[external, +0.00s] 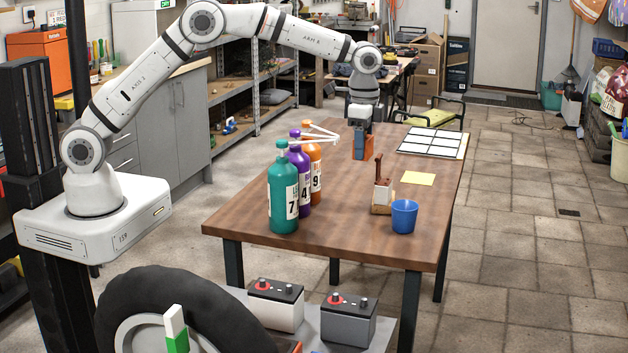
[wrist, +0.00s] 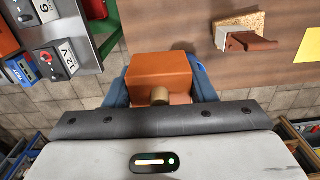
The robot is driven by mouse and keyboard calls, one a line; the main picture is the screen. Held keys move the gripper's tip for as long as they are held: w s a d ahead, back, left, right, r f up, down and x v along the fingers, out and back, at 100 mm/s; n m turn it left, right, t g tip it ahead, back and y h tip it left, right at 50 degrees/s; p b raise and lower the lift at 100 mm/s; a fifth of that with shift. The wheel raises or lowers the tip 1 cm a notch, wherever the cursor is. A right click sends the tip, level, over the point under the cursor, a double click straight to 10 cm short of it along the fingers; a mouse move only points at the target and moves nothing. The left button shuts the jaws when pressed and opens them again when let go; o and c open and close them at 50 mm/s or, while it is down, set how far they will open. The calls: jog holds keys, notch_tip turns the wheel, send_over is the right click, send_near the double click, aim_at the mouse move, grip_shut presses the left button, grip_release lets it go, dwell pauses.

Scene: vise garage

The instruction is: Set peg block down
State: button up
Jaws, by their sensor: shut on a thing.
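The peg block is an orange block (wrist: 160,72) with a short tan round peg on its near side in the wrist view. My gripper (wrist: 160,88) is shut on it, with a blue finger against each side. In the external view my gripper (external: 361,138) points down over the table (external: 335,200) near its far left edge. The orange block (external: 359,150) shows low between the blue fingers. I cannot tell whether its underside touches the table.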

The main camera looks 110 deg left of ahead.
notch_tip(320, 180, up, 8)
jog(key=shift+f, duration=0.1)
jog(key=s+a, duration=0.2)
jog(key=s, duration=0.2)
jog(key=s+a, duration=0.2)
jog(key=s, duration=0.2)
jog(key=s+a+r, duration=0.1)
jog(key=s+a, duration=0.1)
jog(key=s, duration=1.3)
jog(key=b, duration=0.1)
send_over(261, 208)
jog(key=f, duration=0.1)
notch_tip(261, 208, down, 28)
jog(key=shift+f+p, duration=0.1)
jog(key=shift+p, duration=0.6)
jog(key=shift+f, duration=0.1)
jog(key=o, duration=1)
